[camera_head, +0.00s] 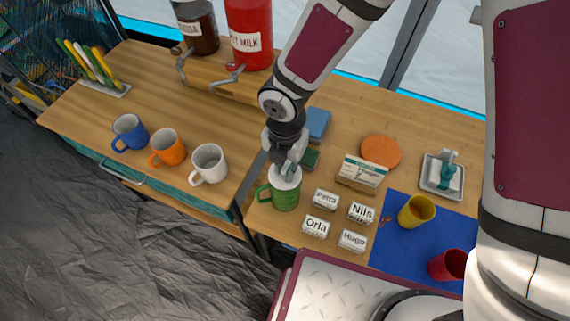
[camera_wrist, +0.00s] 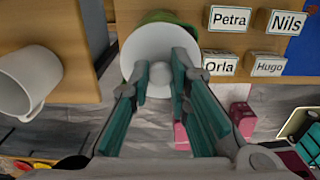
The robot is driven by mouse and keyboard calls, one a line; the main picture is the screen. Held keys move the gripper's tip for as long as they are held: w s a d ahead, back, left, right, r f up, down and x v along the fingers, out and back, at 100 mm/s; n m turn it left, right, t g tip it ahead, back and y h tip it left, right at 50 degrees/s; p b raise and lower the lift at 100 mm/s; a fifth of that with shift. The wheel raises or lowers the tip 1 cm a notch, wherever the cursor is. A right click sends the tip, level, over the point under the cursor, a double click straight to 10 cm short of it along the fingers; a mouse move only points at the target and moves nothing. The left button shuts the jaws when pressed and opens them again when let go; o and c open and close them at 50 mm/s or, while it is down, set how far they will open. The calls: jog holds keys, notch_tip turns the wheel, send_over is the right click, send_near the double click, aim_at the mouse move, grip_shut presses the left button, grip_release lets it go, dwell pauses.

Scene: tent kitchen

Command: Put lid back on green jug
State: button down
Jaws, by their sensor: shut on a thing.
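The green jug (camera_head: 284,197) stands upright at the front edge of the right-hand table, its handle to the left in the head view. The white lid (camera_head: 287,179) is on or just over the jug's top; I cannot tell whether it is fully seated. In the wrist view the round white lid (camera_wrist: 139,56) covers most of the green jug's rim (camera_wrist: 163,17), a green strip showing at the far side. My gripper (camera_wrist: 161,90) points down over the lid, its fingers closed about the lid's round knob (camera_wrist: 161,73). It also shows in the head view (camera_head: 286,168).
White name blocks (camera_head: 326,199) stand just right of the jug. A white mug (camera_head: 209,165) stands on the left table, beyond a gap. A box (camera_head: 362,171), an orange disc (camera_head: 381,151) and a blue mat (camera_head: 400,244) with cups lie further right.

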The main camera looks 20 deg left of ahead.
jog(key=c, duration=0.9)
grip_release()
jog(key=shift+c, duration=0.2)
jog(key=shift+r+p, duration=1.3)
jog(key=shift+r, duration=1.15)
jog(key=shift+r+p, duration=0.45)
jog(key=shift+r, duration=0.65)
jog(key=shift+c, duration=0.6)
grip_shut()
